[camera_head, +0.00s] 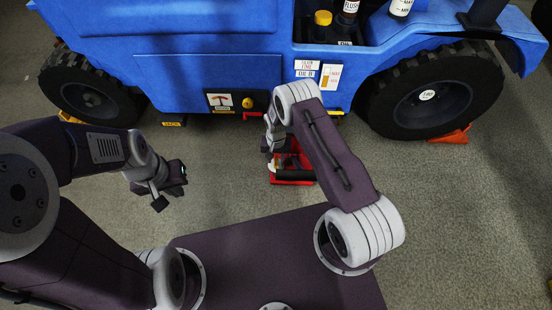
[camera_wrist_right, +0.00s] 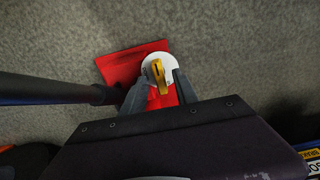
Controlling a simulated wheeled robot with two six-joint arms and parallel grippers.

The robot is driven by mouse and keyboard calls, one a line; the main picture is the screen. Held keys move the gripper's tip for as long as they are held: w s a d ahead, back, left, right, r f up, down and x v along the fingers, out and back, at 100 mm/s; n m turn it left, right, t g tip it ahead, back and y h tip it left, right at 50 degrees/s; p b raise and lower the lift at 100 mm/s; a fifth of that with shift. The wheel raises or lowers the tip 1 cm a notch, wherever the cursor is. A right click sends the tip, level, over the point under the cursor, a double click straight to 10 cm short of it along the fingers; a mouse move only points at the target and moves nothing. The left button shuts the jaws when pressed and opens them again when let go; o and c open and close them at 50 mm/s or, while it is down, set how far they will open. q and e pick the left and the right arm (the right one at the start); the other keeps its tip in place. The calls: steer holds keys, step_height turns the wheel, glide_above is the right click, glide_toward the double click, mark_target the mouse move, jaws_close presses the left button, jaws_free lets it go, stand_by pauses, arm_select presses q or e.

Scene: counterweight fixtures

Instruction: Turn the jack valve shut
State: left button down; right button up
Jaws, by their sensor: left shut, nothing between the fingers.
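The red jack (camera_head: 292,181) stands on the floor in front of the blue vehicle, partly hidden by my right arm. In the right wrist view its red base (camera_wrist_right: 120,66) carries a white round plate (camera_wrist_right: 151,60) with the yellow valve handle (camera_wrist_right: 157,76) on it. My right gripper (camera_wrist_right: 160,88) has its fingers apart, one on each side of the yellow handle. Whether they touch it cannot be told. In the head view my right gripper (camera_head: 271,142) is partly hidden beside the jack. My left gripper (camera_head: 173,191) is shut and empty above the floor, left of the jack.
The blue vehicle (camera_head: 208,65) fills the back, with a black tyre at each side. An orange wedge (camera_head: 450,136) sits by the right tyre. A dark bar (camera_wrist_right: 50,90) reaches in from the left in the right wrist view. The floor right of the jack is clear.

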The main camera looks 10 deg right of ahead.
mark_target(276, 161)
step_height(276, 161, up, 8)
steer(key=p, duration=0.4)
